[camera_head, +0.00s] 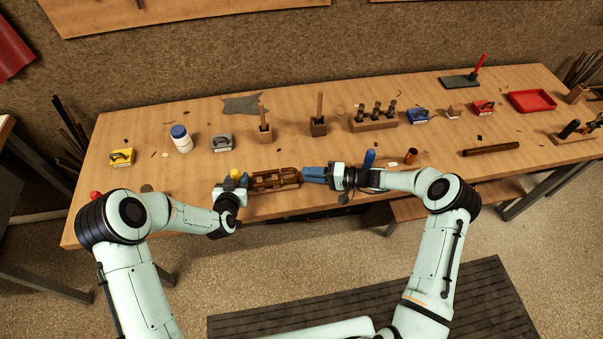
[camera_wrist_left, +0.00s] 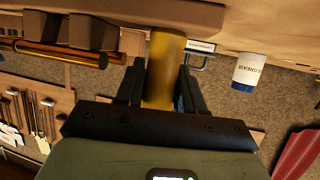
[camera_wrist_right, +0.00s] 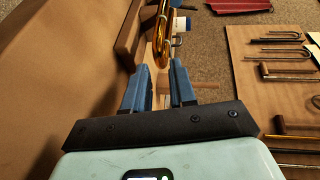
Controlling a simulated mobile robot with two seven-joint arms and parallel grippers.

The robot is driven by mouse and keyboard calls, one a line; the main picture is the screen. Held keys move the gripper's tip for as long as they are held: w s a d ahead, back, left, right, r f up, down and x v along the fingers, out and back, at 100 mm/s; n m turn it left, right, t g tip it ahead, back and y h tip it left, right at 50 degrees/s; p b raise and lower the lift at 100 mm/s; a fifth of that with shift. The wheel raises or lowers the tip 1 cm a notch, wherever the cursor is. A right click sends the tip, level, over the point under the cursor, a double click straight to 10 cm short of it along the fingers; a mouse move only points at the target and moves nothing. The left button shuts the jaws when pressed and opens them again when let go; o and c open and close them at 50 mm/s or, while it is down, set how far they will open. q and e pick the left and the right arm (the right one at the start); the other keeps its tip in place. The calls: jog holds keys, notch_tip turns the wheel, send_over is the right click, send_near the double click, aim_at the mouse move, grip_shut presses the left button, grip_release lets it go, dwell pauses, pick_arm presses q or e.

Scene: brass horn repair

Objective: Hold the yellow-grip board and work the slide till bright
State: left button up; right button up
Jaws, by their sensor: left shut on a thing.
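The wooden board (camera_head: 262,184) lies near the bench's front edge, with a brass slide (camera_wrist_right: 161,45) on it. My left gripper (camera_head: 238,180) is shut on the board's yellow grip (camera_wrist_left: 163,65) at its left end; the grip stands between the dark fingers in the left wrist view. My right gripper (camera_head: 308,174), with blue fingers, is at the board's right end. In the right wrist view the fingers (camera_wrist_right: 160,72) stand apart, and the slide's curved brass end lies just ahead, in line with the gap. I cannot tell whether they touch it. The slide's brightness is hard to judge.
A white grease jar (camera_head: 181,139) with a blue lid, a yellow block (camera_head: 122,157) and a grey block (camera_head: 221,141) stand at the left. Wooden holders (camera_head: 374,124) line the back. A blue handle (camera_head: 369,158) and a copper cup (camera_head: 410,156) are near my right wrist.

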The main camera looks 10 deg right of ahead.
jog(key=shift+x, duration=1.7)
grip_shut()
jog(key=shift+d, duration=2)
grip_release()
